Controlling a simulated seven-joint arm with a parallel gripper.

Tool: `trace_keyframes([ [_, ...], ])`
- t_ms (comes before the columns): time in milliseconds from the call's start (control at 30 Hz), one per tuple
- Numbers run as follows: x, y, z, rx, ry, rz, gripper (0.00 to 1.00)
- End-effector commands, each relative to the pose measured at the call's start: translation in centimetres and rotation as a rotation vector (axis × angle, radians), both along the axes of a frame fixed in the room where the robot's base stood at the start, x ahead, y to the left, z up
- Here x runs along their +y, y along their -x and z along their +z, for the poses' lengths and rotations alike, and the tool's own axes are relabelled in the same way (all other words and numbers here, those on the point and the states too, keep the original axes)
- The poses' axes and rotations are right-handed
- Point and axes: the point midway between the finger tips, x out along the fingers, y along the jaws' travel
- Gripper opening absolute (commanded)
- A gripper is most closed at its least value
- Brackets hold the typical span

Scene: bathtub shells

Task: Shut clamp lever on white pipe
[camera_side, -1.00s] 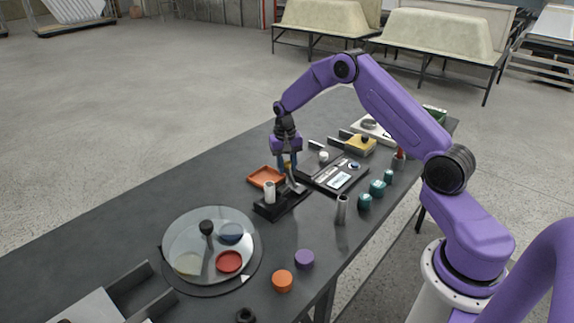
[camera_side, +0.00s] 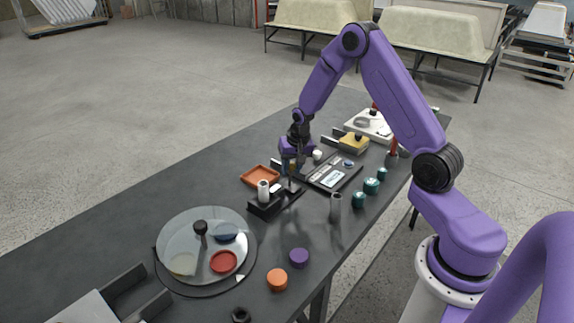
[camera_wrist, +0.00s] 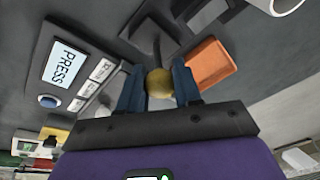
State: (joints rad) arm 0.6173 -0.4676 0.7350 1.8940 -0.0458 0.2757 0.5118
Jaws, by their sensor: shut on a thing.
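The white pipe (camera_side: 263,191) stands upright at the left end of the black clamp base (camera_side: 267,210). In the wrist view the pipe (camera_wrist: 286,4) shows only at the top right edge. The grey clamp lever (camera_wrist: 150,42) runs from the clamp to a round yellow knob (camera_wrist: 160,84). My gripper (camera_wrist: 158,90) is shut on this knob, with a blue finger on each side. In the side view my gripper (camera_side: 292,170) is tilted, above the right end of the clamp and apart from the pipe. The lever's exact angle is hard to read.
An orange tray (camera_side: 259,176) lies close behind the clamp. A panel marked PRESS (camera_side: 331,176) is close on the right. A grey cylinder (camera_side: 336,208) and several teal pieces (camera_side: 371,186) stand in front. A round turntable (camera_side: 170,242) lies at the left.

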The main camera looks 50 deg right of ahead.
Motion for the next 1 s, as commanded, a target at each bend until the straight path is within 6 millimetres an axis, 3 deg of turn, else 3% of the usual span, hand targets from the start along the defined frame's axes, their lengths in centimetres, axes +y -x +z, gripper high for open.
trace_keyframes([
  [33, -0.1, 1.0, -0.3, 0.02, -0.003, -0.003, 0.0],
  [400, -0.2, 2.9, -1.0, 0.027, -0.004, -0.005, 0.0],
  [1000, -0.2, 3.4, -1.3, 0.029, -0.004, -0.008, 0.0],
])
